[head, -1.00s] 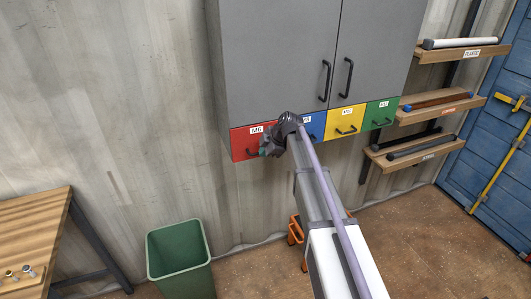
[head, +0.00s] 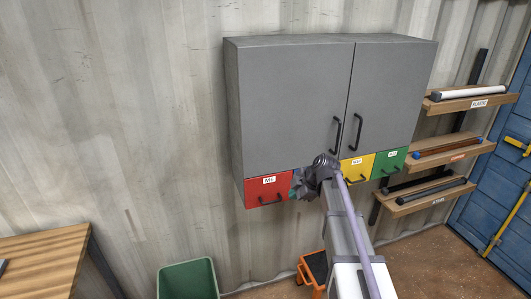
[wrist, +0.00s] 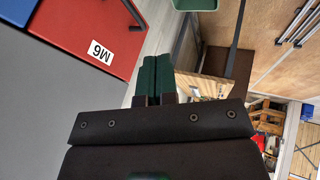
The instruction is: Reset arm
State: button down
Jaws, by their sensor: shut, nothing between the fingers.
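My gripper (head: 300,186) is in front of the drawer row under the grey cabinet (head: 290,105), just right of the red M6 drawer (head: 268,188). It hides the blue drawer in the head view. In the wrist view my gripper's two dark green fingers (wrist: 153,80) lie side by side, shut and empty. The red M6 drawer shows at the upper left of the wrist view (wrist: 90,30), apart from the fingers. My arm reaches up from the lower right of the head view.
The yellow drawer (head: 356,167) and green drawer (head: 389,163) are right of my arm. Shelves with bars (head: 425,198) and a blue door (head: 490,195) stand at the right. A wooden table (head: 40,262), green bin (head: 188,280) and orange step stool (head: 313,268) are below.

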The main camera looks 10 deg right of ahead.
jog(key=s+a+f+m+g+h+b, duration=0.2)
jog(key=s+f+m+b, duration=0.2)
jog(key=s+m, duration=0.5)
jog(key=s+a+f+m+g+h+b, duration=0.2)
jog(key=s+f+m, duration=0.5)
jog(key=s, duration=0.8)
jog(key=m+h+b, duration=0.1)
jog(key=m+b, duration=0.1)
jog(key=shift+s+a+f+b, duration=0.25)
jog(key=shift+s+a+b, duration=0.1)
jog(key=shift+s+a, duration=0.05)
